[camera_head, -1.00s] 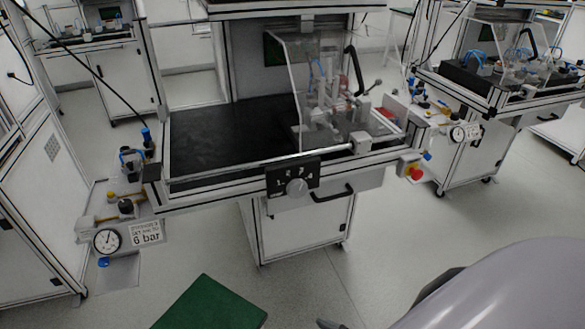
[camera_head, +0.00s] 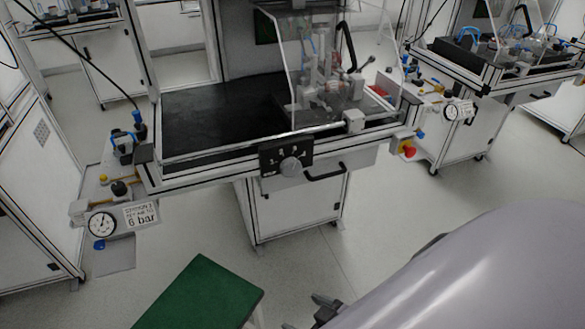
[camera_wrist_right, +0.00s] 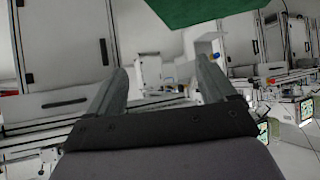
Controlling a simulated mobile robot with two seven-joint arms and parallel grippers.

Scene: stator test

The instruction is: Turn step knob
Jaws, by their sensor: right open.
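The step knob (camera_head: 291,167) is a round grey knob on a black panel (camera_head: 270,157) with white marks, on the front edge of the middle workstation in the head view. My right gripper (camera_wrist_right: 162,82) is open and empty in the right wrist view, its two fingers apart. In the head view part of it shows at the bottom (camera_head: 325,308), well in front of and below the knob, not touching it. I cannot make out the knob in the right wrist view. My left gripper is not in view.
A green board (camera_head: 200,292) lies in front of the station. A black handle (camera_head: 325,172) and a red button (camera_head: 408,152) sit right of the knob. A pressure gauge (camera_head: 102,224) is at the lower left. My grey arm covers the lower right.

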